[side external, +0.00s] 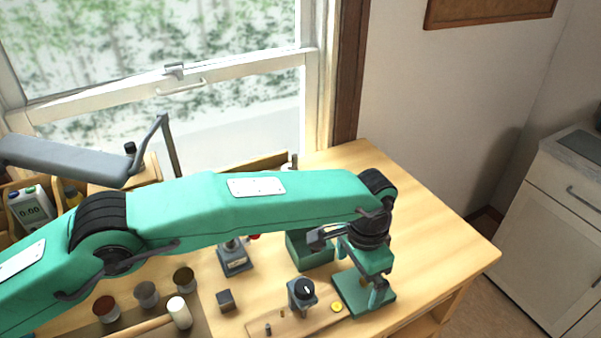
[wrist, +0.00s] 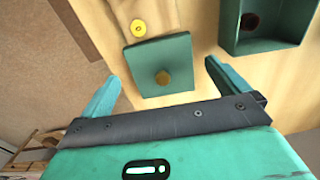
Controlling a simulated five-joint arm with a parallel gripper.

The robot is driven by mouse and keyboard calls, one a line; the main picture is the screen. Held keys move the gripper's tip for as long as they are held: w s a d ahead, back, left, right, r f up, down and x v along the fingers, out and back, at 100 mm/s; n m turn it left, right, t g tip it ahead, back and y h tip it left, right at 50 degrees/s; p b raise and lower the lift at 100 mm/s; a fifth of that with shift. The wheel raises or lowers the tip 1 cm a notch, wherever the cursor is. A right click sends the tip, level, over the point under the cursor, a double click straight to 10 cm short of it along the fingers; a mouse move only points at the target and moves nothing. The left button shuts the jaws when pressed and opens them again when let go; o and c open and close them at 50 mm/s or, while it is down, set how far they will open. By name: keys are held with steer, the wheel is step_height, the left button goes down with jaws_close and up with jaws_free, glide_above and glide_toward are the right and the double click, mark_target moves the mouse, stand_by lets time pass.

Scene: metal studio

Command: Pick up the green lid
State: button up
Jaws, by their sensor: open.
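The green lid (wrist: 150,54) is a flat square plate with a round brown knob (wrist: 162,77) in its middle. It lies flat on the wooden table. In the side external view the lid (side external: 352,298) is near the table's front right, partly hidden by my gripper (side external: 378,292). In the wrist view my gripper (wrist: 160,85) is open, its two teal fingers on either side of the lid's near edge, with nothing held. I cannot tell the exact height of the fingers above the lid.
An open green box (wrist: 262,45) with a dark red thing inside stands close to the lid. It also shows in the side external view (side external: 312,252). A yellow ring (wrist: 138,28) lies beside the lid. A grey block with a dial (side external: 301,293) stands left of it. The table's right part is clear.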

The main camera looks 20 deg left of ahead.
mark_target(355, 289)
steer(key=shift+f, duration=2.2)
steer(key=c, duration=0.8)
